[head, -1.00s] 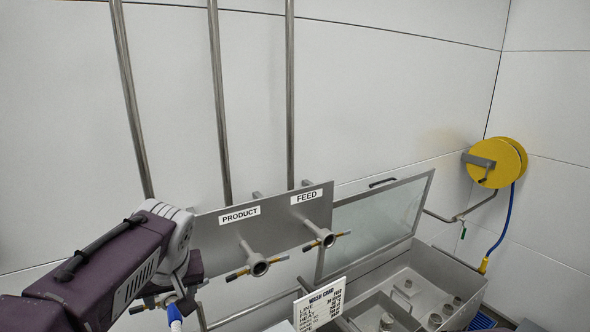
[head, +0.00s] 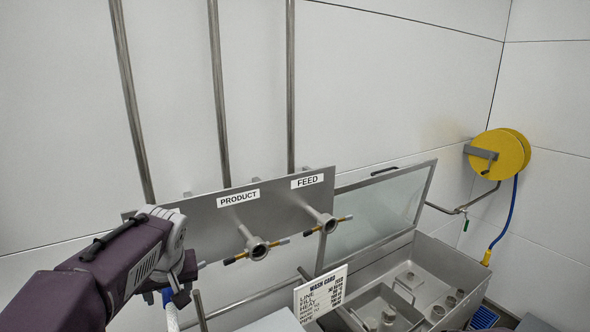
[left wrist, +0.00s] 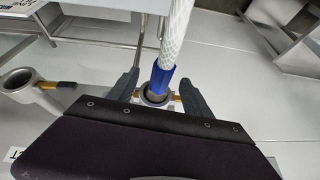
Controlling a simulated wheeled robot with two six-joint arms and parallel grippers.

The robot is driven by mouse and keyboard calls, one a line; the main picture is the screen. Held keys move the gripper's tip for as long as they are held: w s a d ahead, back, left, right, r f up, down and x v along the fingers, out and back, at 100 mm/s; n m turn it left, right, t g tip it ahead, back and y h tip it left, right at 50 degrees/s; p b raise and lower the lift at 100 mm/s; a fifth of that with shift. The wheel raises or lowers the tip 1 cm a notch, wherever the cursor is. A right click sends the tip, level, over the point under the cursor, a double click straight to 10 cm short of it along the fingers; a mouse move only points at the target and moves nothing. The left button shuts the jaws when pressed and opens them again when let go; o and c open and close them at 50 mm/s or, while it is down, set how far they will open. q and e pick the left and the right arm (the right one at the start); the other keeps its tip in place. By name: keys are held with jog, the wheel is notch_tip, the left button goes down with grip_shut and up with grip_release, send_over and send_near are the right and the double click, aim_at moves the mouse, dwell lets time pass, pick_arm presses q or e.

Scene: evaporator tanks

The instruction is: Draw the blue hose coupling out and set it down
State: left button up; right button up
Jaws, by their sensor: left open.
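The blue hose coupling (left wrist: 162,79) sits at the end of a white braided hose (left wrist: 176,30) in the left wrist view. Its end is at a metal port ring (left wrist: 153,98) with brass-coloured handles; I cannot tell how deep it sits. My left gripper (left wrist: 160,80) is open, with one finger on each side of the coupling and gaps showing between. In the head view the left gripper (head: 176,288) is at the lower left and partly hides the blue coupling (head: 167,297) and its port. My right gripper is not in view.
A steel panel (head: 285,205) carries PRODUCT and FEED ports with open ends to the right. A wash card (head: 320,296) stands in front. An open-lidded steel tank (head: 440,265) holds fittings.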

aim_at(172, 308)
pick_arm(q)
grip_shut()
jog(key=shift+s+d, duration=0.1)
jog(key=shift+s, duration=0.1)
jog(key=shift+s+d+b, duration=0.35)
jog(key=shift+s+d, duration=0.05)
jog(key=shift+s, duration=0.25)
jog(key=shift+s+d+b, duration=0.35)
jog(key=shift+s, duration=0.25)
jog(key=shift+s+d, duration=0.15)
jog(key=s+d, duration=0.1)
jog(key=s+d+b, duration=0.1)
jog(key=s, duration=0.1)
jog(key=s+b, duration=0.1)
jog(key=shift+s+d, duration=0.4)
